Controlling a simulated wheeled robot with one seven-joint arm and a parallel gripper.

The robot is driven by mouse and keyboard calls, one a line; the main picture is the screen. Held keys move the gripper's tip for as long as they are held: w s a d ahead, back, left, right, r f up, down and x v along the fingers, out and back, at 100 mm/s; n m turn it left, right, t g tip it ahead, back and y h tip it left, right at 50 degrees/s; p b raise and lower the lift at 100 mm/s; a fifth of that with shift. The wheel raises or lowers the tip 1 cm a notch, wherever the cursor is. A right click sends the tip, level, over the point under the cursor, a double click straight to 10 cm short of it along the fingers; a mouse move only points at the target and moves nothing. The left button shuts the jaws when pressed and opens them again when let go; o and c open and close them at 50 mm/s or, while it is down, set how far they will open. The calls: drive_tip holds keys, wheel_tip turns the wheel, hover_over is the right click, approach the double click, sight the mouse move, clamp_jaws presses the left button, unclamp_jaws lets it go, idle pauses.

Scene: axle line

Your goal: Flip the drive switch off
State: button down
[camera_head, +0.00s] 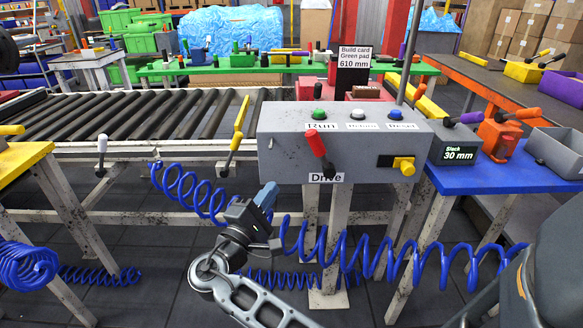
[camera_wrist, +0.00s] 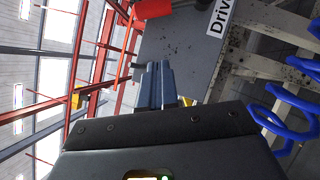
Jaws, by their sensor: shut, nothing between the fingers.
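The drive switch (camera_head: 317,145) is a red-handled lever on the front of the grey control box (camera_head: 275,148), just above a "Drive" label (camera_head: 326,177). Its handle points up and slightly left from its pivot. My gripper (camera_head: 268,194) is below and to the left of the lever, near the box's lower edge, apart from it. In the wrist view, my gripper's fingers (camera_wrist: 155,82) are shut together with nothing between them. The red handle (camera_wrist: 150,9) shows at the top of that view, cut by the frame edge, with the "Drive" label (camera_wrist: 222,14) partly visible beside it.
The box top carries green, white and blue buttons (camera_head: 357,114); a yellow knob (camera_head: 404,165) is on its front right. Coiled blue hose (camera_head: 190,190) hangs around my arm. A roller conveyor (camera_head: 130,118) lies behind left, a blue table (camera_head: 500,175) right.

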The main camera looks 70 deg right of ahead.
sight(321, 154)
drive_tip(key=shift+s+a+r+p+x, duration=0.15)
drive_tip(key=shift+s+p+x, duration=0.4)
drive_tip(key=shift+x, duration=1.55)
drive_tip(key=shift+s+r+p+x, duration=0.25)
drive_tip(key=shift+p+x, duration=0.5)
drive_tip(key=shift+x, duration=1.35)
drive_tip(key=shift+s+a+r+p+x, duration=0.1)
drive_tip(key=shift+s+p+x, duration=0.5)
drive_tip(key=shift+x, duration=1.5)
drive_tip(key=shift+w+r, duration=0.1)
drive_tip(key=shift+w, duration=0.05)
